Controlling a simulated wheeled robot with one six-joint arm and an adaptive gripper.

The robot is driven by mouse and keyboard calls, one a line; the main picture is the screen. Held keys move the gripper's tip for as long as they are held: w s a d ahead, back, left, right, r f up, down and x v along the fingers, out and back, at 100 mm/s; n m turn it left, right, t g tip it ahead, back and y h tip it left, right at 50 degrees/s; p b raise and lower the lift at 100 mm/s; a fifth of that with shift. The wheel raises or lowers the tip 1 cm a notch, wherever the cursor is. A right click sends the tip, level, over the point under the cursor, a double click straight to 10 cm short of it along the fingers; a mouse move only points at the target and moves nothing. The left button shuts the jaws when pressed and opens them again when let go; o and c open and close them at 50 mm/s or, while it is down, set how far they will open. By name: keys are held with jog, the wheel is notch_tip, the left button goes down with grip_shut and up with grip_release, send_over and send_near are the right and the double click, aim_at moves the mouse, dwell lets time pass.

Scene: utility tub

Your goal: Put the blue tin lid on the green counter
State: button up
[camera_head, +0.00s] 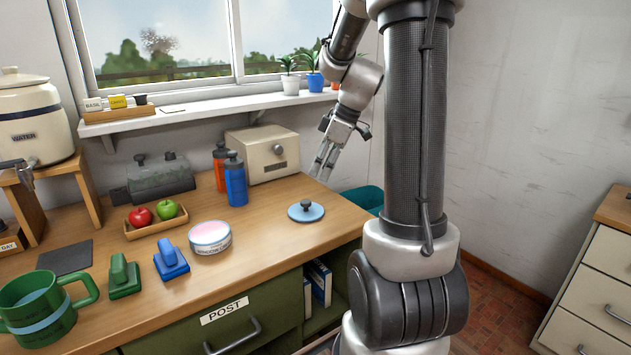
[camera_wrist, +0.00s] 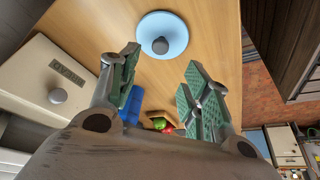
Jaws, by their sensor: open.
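The blue tin lid (camera_head: 306,211), a pale blue disc with a dark round knob, lies flat on the wooden top of the counter (camera_head: 270,250), near its right end. The counter's front is green, with a drawer labelled POST. My gripper (camera_head: 326,160) is open and empty, above and behind the lid, near the counter's back right corner. In the wrist view the lid (camera_wrist: 145,34) shows whole beyond the spread fingertips of my gripper (camera_wrist: 162,60), apart from them. Nothing is between the fingers.
A cream box (camera_head: 262,153) with a knob stands left of the lid, beside a blue bottle (camera_head: 235,182) and an orange one (camera_head: 220,166). Wood around the lid is clear.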

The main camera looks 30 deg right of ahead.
jog(key=s+a+r+m+h, duration=0.1)
jog(key=s+a+r+m, duration=0.1)
jog(key=s, duration=0.5)
jog(key=s+a+r+m+h, duration=0.1)
jog(key=s+a+r+m, duration=0.1)
jog(key=s, duration=0.5)
jog(key=s+a+r+m+t+h, duration=0.1)
jog(key=s+a+r+m, duration=0.1)
jog(key=s+a+m, duration=0.2)
jog(key=s+m, duration=0.1)
jog(key=s, duration=0.1)
jog(key=shift+s+a+r+m, duration=0.3)
jog(key=shift+s+r+m, duration=0.1)
